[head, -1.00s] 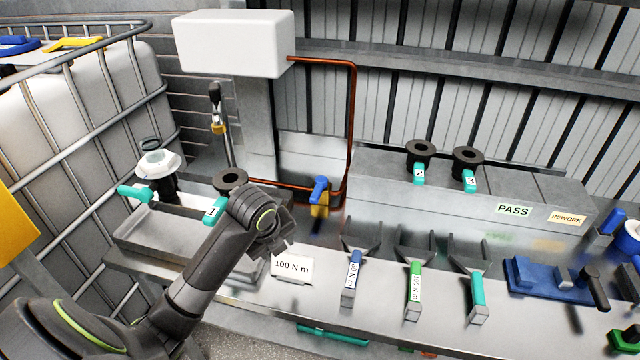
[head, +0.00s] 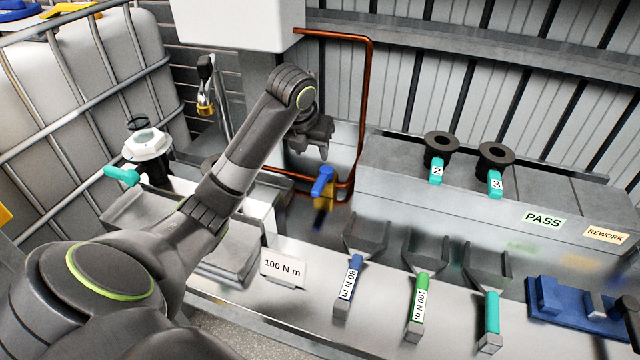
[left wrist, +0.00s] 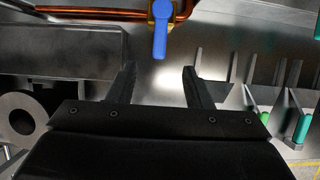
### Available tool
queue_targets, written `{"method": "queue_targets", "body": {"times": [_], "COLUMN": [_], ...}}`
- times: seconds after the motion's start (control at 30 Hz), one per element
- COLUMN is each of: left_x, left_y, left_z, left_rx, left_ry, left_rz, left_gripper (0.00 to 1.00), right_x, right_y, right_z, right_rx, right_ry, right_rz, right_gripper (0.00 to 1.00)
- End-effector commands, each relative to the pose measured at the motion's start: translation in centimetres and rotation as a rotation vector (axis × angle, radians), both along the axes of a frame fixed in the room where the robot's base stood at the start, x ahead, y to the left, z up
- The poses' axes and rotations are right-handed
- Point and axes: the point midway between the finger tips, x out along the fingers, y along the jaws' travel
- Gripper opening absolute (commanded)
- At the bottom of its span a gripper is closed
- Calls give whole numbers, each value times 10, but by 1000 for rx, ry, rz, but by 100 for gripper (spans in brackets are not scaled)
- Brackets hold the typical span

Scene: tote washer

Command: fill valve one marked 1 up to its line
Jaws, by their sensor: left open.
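Valve 1, with its black flange (head: 211,163), is mostly hidden behind my left arm in the head view; its number does not show now. A grey round flange (left wrist: 20,120), perhaps the same valve, shows at the left of the left wrist view. A brass tap with a blue handle (head: 322,185) sits on the copper pipe (head: 367,110). My left gripper (head: 318,152) is open and empty, just above and beside this tap. In the left wrist view the blue handle (left wrist: 160,38) lies ahead, beyond the gap between the fingers (left wrist: 158,80). My right gripper is not in view.
Valves 2 (head: 437,165) and 3 (head: 495,170) stand on the grey block at right. A white-capped valve with a teal handle (head: 148,150) stands at left. Blue, green and teal wrenches (head: 418,305) rest in holders in front. A "100 N m" card (head: 283,268) stands nearby.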

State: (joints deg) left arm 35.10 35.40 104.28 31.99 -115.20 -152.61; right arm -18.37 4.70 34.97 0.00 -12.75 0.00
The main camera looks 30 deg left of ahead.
Motion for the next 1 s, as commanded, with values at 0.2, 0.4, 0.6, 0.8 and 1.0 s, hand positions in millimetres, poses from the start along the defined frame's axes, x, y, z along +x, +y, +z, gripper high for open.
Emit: {"method": "queue_targets", "body": {"times": [0.2, 0.4, 0.6, 0.8, 1.0], "left_x": [14, 31, 44, 53, 55], "left_y": [3, 7, 10, 13, 13], "left_z": [-40, -76, -112, -131, -138], "left_rx": [-2, -3, -2, -1, 1], "left_ry": [3, 4, 4, 1, 0], "left_rz": [1, 2, 2, 1, 1], "left_gripper": [45, 45, 45, 45, 45], "right_x": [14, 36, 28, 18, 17], "right_y": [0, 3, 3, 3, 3], "right_z": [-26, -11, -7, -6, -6], "right_rx": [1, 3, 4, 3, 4], "right_ry": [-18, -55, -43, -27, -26], "right_rz": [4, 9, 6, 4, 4], "right_gripper": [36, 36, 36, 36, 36]}}
